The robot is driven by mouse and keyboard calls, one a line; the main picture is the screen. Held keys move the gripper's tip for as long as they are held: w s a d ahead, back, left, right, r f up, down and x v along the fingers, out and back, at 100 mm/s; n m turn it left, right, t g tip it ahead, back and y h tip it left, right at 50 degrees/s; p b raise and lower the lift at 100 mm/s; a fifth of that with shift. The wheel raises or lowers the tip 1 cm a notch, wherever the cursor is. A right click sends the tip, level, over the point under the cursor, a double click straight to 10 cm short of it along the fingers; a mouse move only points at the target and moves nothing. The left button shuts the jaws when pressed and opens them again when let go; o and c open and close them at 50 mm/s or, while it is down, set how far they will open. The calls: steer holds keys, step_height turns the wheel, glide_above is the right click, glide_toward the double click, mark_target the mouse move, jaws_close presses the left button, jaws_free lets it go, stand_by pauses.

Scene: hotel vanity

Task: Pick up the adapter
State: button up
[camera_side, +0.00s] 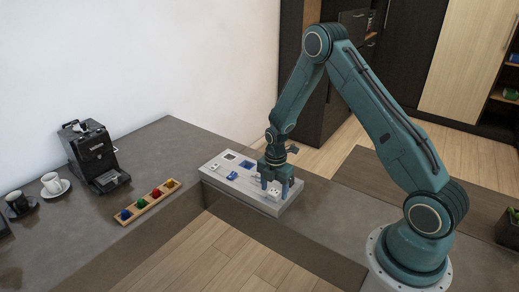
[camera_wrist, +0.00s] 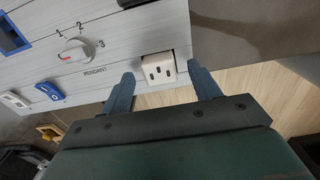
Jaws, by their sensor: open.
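A white adapter (camera_wrist: 158,68) with dark slots in its face sits at the edge of a pale grey panel (camera_wrist: 100,80) in the wrist view. In the side view the adapter (camera_side: 273,191) shows near the panel's right end, partly behind a finger. My gripper (camera_wrist: 161,76) is open, with one blue-grey finger on each side of the adapter in the wrist picture and visible gaps between. In the side view my gripper (camera_side: 275,184) points down over that end of the panel. Whether the fingertips are level with the adapter is hard to tell.
The panel also carries a rotary dial (camera_wrist: 74,51), a blue switch (camera_wrist: 49,91), a white switch (camera_wrist: 14,99) and a blue-framed square (camera_wrist: 12,37). On the counter to the left stand a wooden tray of coloured knobs (camera_side: 148,202), a black coffee machine (camera_side: 95,157) and cups (camera_side: 51,183).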

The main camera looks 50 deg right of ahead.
steer(key=shift+f, duration=0.5)
steer(key=c, duration=1.1)
